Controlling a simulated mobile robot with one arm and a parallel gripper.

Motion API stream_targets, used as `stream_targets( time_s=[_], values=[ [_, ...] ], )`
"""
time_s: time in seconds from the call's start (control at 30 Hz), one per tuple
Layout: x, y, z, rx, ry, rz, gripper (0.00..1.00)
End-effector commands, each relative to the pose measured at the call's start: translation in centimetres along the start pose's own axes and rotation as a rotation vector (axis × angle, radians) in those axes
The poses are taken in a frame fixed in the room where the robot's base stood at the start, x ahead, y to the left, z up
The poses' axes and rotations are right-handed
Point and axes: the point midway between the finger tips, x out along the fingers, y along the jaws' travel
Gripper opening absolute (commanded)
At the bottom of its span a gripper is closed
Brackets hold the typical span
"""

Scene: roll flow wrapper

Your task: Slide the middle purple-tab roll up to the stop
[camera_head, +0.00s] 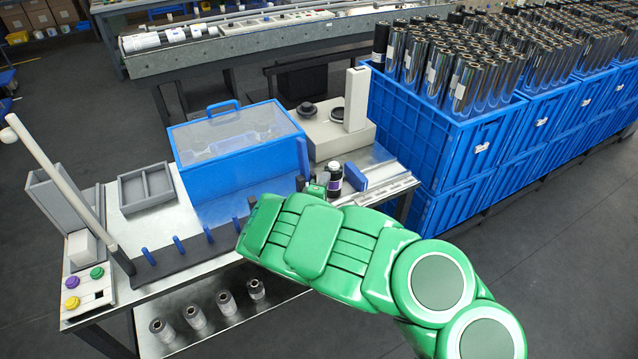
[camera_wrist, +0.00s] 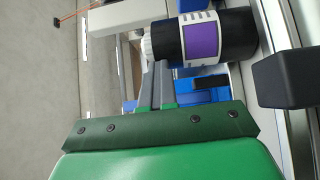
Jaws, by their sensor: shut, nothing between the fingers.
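A dark roll with a white label and a purple tab (camera_wrist: 203,40) lies across the upper part of the wrist view. It also shows in the head view (camera_head: 334,182), just right of my gripper's tip. My gripper (camera_wrist: 160,75) is shut and empty, its fingertips close to the roll's lower left part. I cannot tell whether they touch. In the head view my gripper (camera_head: 318,187) is mostly hidden behind my green arm. A dark block (camera_wrist: 285,78) stands at the right of the wrist view; I cannot tell whether it is the stop.
A blue box with a clear lid (camera_head: 237,150) stands behind my gripper on the bench. A dark bar with blue posts (camera_head: 180,258) runs along the front. A blue block (camera_head: 355,177) sits right of the roll. Blue crates of rolls (camera_head: 440,140) stand at the right.

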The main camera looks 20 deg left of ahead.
Motion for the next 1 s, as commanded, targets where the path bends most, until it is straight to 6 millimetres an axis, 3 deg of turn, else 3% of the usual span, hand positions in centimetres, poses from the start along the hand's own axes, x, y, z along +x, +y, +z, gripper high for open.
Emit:
stream_targets(
  time_s=[0.5,1.0],
  values=[
    [2.2,-0.3,2.5,-0.001,0.001,-0.005,0.0],
    [2.1,-0.3,2.3,-0.001,0.003,-0.004,0.0]
  ],
)
